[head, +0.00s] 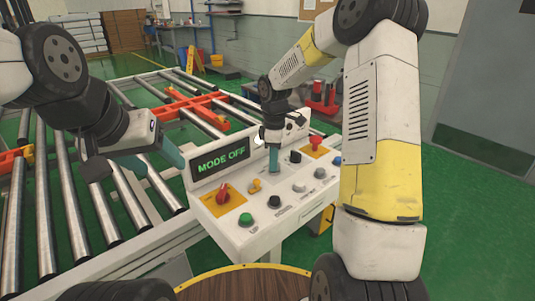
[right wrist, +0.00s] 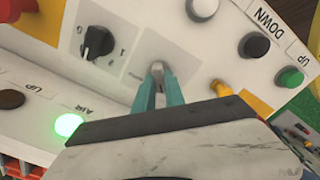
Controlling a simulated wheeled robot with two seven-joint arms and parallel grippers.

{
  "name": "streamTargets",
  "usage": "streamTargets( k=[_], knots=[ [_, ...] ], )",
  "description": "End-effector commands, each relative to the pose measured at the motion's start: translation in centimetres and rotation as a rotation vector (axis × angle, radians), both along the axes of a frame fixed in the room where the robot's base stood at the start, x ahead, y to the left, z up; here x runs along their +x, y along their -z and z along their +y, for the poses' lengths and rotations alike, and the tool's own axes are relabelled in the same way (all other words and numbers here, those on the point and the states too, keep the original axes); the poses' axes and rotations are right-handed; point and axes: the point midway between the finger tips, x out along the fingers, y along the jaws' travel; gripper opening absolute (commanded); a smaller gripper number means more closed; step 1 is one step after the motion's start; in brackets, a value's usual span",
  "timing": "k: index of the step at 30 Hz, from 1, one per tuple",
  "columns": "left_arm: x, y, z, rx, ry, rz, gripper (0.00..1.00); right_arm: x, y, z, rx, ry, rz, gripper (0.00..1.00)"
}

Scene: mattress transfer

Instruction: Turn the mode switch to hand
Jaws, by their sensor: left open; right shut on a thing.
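The white control panel (head: 255,235) stands in the middle of the head view, and its display (head: 220,160) reads MODE OFF in green. My right gripper (head: 272,172) reaches down onto the panel from above. In the right wrist view its teal fingertips are shut on a small grey switch lever (right wrist: 157,67), on a pale labelled plate; I take this as the mode switch. The fingers hide most of it, and its label is too blurred to read. My left gripper (head: 152,163) is open and empty left of the display, over the rollers.
Near the held lever are a black selector (right wrist: 97,43), a yellow knob (right wrist: 221,88) and a lit green button (right wrist: 68,125). A red knob (head: 222,194) and a red stop button (head: 315,140) sit on yellow plates. Roller conveyors (head: 75,215) fill the left.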

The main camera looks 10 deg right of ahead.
Motion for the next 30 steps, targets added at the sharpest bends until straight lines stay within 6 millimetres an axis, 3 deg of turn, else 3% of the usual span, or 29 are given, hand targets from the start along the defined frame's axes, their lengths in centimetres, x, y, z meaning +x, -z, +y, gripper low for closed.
streamTargets(
  k=[18, 30],
  knots=[
    [0.0, 0.0, 0.0, 0.0, 0.0, 0.0, 0.59, 0.19, -0.06, -0.02, -0.001, 0.517, -0.002, 0.0],
    [0.0, 0.0, 0.0, 0.0, 0.0, 0.0, 0.59, 0.26, -0.08, -0.11, 0.0, 0.717, -0.002, 0.0]
  ],
)
